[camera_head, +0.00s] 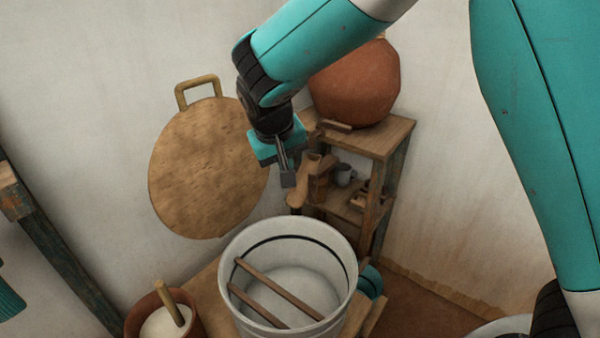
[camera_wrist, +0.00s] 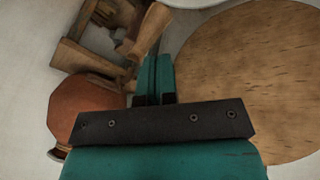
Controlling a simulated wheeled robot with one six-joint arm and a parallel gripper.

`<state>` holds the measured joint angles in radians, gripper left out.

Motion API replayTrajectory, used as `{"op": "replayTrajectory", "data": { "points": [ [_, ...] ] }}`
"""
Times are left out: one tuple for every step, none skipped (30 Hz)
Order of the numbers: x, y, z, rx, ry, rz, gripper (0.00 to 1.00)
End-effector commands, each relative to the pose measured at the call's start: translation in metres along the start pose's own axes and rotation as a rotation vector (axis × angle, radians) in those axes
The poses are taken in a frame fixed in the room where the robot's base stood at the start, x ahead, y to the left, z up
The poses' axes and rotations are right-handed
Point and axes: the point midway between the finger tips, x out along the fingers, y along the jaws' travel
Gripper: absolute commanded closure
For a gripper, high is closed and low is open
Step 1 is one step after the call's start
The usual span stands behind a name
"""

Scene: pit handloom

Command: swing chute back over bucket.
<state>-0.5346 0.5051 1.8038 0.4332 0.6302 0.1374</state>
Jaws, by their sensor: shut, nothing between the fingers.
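A white bucket (camera_head: 290,225) stands upright on a wooden stand, with two brown slats lying across its inside. A brown wooden piece (camera_head: 318,178) sits at the shelf's left side, beside my gripper; I cannot tell whether it is the chute. A pale tapered wooden piece (camera_wrist: 150,32) shows just left of my fingers in the wrist view. My gripper (camera_head: 288,178) points down above and behind the bucket, clear of its rim. Its fingers are shut and empty, and also show in the wrist view (camera_wrist: 154,80).
A round wooden board (camera_head: 205,165) with a handle is at the wall, left of my gripper. A wooden shelf (camera_head: 385,138) carries a large clay pot (camera_head: 358,85) and small cups. A clay bowl (camera_head: 140,318) with a stick stands left of the bucket.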

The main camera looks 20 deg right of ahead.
Motion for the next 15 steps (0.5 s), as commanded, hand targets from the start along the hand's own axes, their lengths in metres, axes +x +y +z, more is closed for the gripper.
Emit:
{"op": "replayTrajectory", "data": {
  "points": [
    [0.012,-0.009,-0.015,0.027,0.017,0.060,1.00],
    [0.019,-0.012,-0.021,0.048,0.029,0.093,1.00],
    [0.026,-0.016,-0.029,0.074,0.046,0.132,1.00],
    [0.031,-0.019,-0.033,0.090,0.057,0.159,1.00],
    [0.035,-0.021,-0.036,0.104,0.068,0.182,1.00],
    [0.040,-0.023,-0.040,0.121,0.080,0.209,1.00],
    [0.043,-0.025,-0.042,0.132,0.088,0.225,1.00],
    [0.045,-0.026,-0.044,0.141,0.095,0.238,1.00],
    [0.048,-0.027,-0.045,0.151,0.103,0.252,1.00],
    [0.049,-0.028,-0.046,0.156,0.107,0.259,1.00],
    [0.050,-0.028,-0.046,0.160,0.110,0.265,1.00],
    [0.050,-0.028,-0.047,0.163,0.112,0.270,1.00],
    [0.051,-0.028,-0.047,0.164,0.112,0.271,1.00],
    [0.051,-0.028,-0.047,0.165,0.113,0.272,1.00],
    [0.051,-0.028,-0.047,0.165,0.113,0.272,1.00]
  ]
}}
